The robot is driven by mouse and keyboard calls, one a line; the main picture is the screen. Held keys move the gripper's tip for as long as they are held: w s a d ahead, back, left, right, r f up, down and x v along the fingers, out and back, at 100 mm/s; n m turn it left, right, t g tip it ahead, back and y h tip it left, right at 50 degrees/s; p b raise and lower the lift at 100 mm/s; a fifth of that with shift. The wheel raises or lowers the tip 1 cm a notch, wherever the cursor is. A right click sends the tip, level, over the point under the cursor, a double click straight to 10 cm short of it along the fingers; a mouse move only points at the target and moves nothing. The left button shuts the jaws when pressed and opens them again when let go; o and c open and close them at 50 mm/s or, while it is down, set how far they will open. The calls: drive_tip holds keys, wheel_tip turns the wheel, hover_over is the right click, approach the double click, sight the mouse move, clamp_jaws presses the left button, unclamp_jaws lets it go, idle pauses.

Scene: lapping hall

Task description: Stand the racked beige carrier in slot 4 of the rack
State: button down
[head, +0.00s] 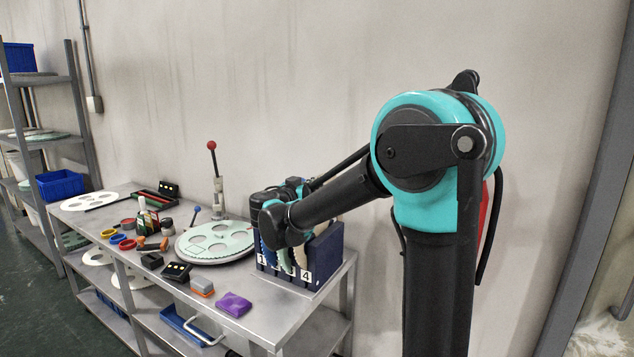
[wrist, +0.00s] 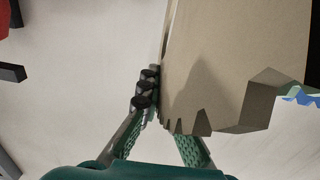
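The beige carrier (wrist: 235,65) is a large flat plate with a toothed lower edge, and it fills the right of the wrist view. My gripper (wrist: 163,105) has its left finger against the plate's left side. The right finger passes behind the plate and its tip is hidden, so the plate sits between the fingers. In the head view the dark blue rack (head: 326,256) stands at the table's right end, with numbered slot labels on its front. Slot 4's label (head: 307,276) is at the right. My arm covers the gripper and much of the rack there.
Left of the rack on the metal table (head: 268,325) are a round plate (head: 215,243) with pale green discs, a red-knobbed lever (head: 213,165), a purple block (head: 234,304) and several small tools. A blue-edged piece (wrist: 300,95) shows at the right of the wrist view.

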drive_tip(key=shift+f, duration=1.5)
drive_tip(key=c, duration=1.6)
unclamp_jaws()
drive_tip(key=shift+c, duration=0.2)
drive_tip(key=v, duration=1.2)
